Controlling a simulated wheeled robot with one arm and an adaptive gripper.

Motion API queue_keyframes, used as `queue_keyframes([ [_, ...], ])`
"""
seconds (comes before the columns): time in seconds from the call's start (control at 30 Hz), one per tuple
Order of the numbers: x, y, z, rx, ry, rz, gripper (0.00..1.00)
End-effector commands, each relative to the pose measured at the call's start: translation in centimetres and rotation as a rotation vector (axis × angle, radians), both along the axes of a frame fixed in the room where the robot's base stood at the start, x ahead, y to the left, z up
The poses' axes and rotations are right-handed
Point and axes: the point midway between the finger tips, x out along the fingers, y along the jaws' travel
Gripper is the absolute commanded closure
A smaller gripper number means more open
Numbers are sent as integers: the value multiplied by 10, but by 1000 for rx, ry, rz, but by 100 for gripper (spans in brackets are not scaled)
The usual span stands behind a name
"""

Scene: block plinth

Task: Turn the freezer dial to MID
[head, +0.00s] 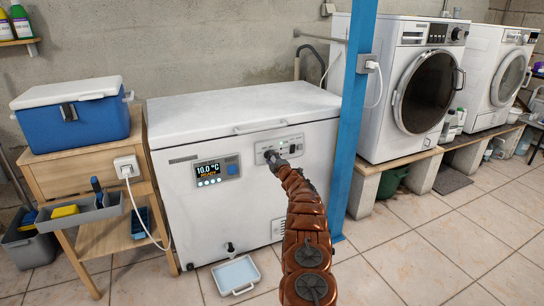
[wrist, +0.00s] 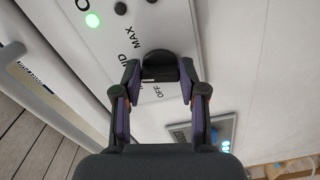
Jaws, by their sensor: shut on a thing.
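The white chest freezer (head: 190,222) stands against the wall with its lid shut. Its control panel (head: 292,146) is on the upper front. In the head view my gripper (head: 272,158) reaches the panel and hides the dial. In the wrist view the black round dial (wrist: 160,64) sits between the fingertips of my gripper (wrist: 160,72), which is shut on it. The labels MAX and OFF show beside the dial; another label is partly hidden by the left finger. A green light (wrist: 92,20) glows on the panel.
A display (head: 208,171) on the freezer reads 10.0 °C. A blue post (head: 353,120) stands close to the right of my arm. A wooden stand with a blue cooler (head: 75,118) is at left. A small tray (head: 236,275) lies on the floor in front.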

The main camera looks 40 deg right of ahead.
Motion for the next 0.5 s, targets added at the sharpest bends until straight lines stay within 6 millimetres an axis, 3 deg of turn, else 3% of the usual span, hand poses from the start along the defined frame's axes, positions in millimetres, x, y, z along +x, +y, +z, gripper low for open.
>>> queue_keyframes([
  [0.5, 0, 0, 0, 101, -36, -1, 93],
])
